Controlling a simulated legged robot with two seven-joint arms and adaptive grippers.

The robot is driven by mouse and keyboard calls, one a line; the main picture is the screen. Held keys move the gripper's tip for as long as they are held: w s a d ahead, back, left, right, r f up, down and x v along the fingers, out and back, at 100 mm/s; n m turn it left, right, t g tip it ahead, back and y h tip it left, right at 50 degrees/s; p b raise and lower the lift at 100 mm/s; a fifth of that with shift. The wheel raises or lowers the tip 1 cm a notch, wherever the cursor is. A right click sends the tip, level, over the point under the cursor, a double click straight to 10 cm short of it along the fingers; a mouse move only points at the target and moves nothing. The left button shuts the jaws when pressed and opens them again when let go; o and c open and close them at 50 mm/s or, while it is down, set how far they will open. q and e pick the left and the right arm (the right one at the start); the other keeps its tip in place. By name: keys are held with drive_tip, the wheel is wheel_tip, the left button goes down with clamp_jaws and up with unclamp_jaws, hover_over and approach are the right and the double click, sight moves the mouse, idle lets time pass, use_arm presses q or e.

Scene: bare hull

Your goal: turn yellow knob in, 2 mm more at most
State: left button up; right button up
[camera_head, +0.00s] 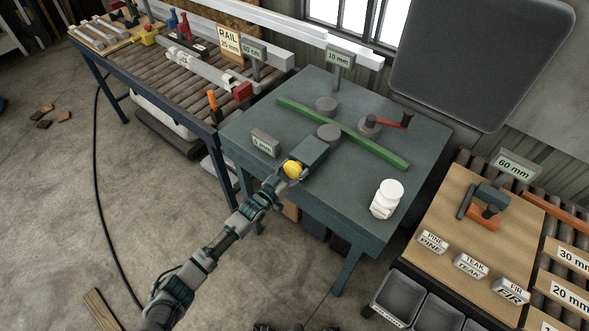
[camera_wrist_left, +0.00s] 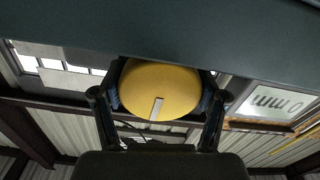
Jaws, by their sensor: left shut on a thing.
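The yellow knob (camera_head: 292,168) sits at the near end of a dark grey block (camera_head: 312,151) on the blue-grey table (camera_head: 372,224). In the left wrist view the knob (camera_wrist_left: 160,90) is large and round, with a pale mark at its lower middle. My left gripper (camera_head: 288,172) is shut on the knob, with one finger on each side of it (camera_wrist_left: 160,98). The knob's far side is hidden by the dark block above it. My right gripper is not seen in either view.
A green bar (camera_head: 342,133) lies across the table by grey round pads (camera_head: 328,132). A red-handled clamp (camera_head: 392,122), a white stacked object (camera_head: 386,198) and a small sign (camera_head: 265,142) stand on it. A roller bench (camera_head: 180,75) is at left, a wood-topped bench (camera_head: 459,205) at right.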

use_arm(q)
drive_tip(key=shift+r+m, duration=0.1)
drive_tip(key=shift+m, duration=0.9)
drive_tip(key=m, duration=0.3)
drive_tip(key=shift+p, duration=0.4)
drive_tip(key=shift+m, duration=0.8)
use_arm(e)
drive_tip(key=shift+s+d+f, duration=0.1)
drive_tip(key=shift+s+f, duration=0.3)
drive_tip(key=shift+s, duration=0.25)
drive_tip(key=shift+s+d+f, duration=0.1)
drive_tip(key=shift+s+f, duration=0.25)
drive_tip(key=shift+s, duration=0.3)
use_arm(q)
drive_tip(key=o, duration=1.2)
drive_tip(key=shift+w, duration=0.1)
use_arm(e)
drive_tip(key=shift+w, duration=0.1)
